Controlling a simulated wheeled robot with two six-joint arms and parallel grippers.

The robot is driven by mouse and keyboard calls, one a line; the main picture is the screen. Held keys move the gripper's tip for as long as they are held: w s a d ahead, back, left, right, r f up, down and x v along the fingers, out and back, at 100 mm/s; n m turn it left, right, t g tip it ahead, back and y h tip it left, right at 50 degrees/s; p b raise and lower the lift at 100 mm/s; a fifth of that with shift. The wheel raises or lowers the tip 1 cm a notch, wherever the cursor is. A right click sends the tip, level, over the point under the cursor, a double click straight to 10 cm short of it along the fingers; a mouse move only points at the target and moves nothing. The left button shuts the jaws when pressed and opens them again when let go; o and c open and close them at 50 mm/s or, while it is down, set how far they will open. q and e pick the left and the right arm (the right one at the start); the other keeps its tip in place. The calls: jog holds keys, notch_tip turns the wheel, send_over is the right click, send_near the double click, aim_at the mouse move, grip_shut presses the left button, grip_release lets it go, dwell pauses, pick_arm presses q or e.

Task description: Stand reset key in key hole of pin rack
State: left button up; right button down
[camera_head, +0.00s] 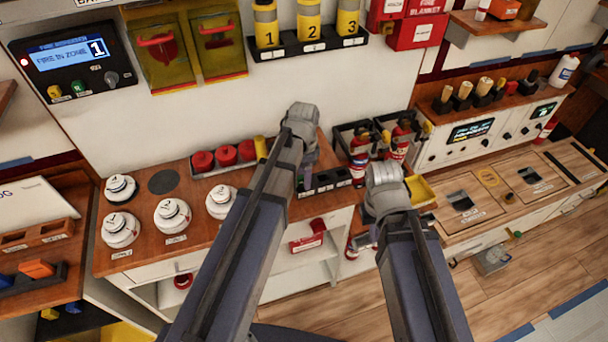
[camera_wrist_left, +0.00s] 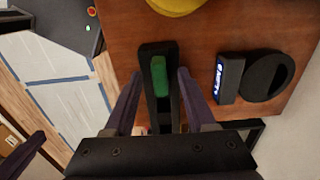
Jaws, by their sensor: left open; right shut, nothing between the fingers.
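The black rack (camera_wrist_left: 163,104) lies lengthwise between my left gripper's fingers in the left wrist view. A green block-like piece (camera_wrist_left: 158,76) sits in its far slot; I cannot tell if it is the reset key. In the head view a black slotted holder (camera_head: 326,181) with white labels, likely this rack, shows beside the left gripper. My left gripper (camera_wrist_left: 158,84) is open, its fingers on either side of the rack. I cannot tell whether they touch it. My right gripper (camera_head: 364,236) is shut and empty, mostly hidden by its own wrist in the head view.
Red cylinders (camera_head: 225,155) and white detectors (camera_head: 172,213) occupy the counter's left.

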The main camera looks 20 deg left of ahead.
pick_arm(q)
notch_tip(320, 180, up, 8)
jog(key=p, duration=0.8)
jog(key=shift+s+f, duration=0.1)
jog(key=shift+f, duration=0.05)
dwell(0.5)
jog(key=s+d+f+n+y+b, duration=0.1)
jog(key=s+d+n+b, duration=0.1)
jog(key=s+d+n, duration=0.5)
jog(key=s+d, duration=0.3)
jog(key=s, duration=0.4)
jog(key=shift+s+d+f, duration=0.15)
jog(key=shift+d+f, duration=0.05)
jog(key=shift+f, duration=0.05)
jog(key=shift+c, duration=0.5)
jog(key=shift+a, duration=0.1)
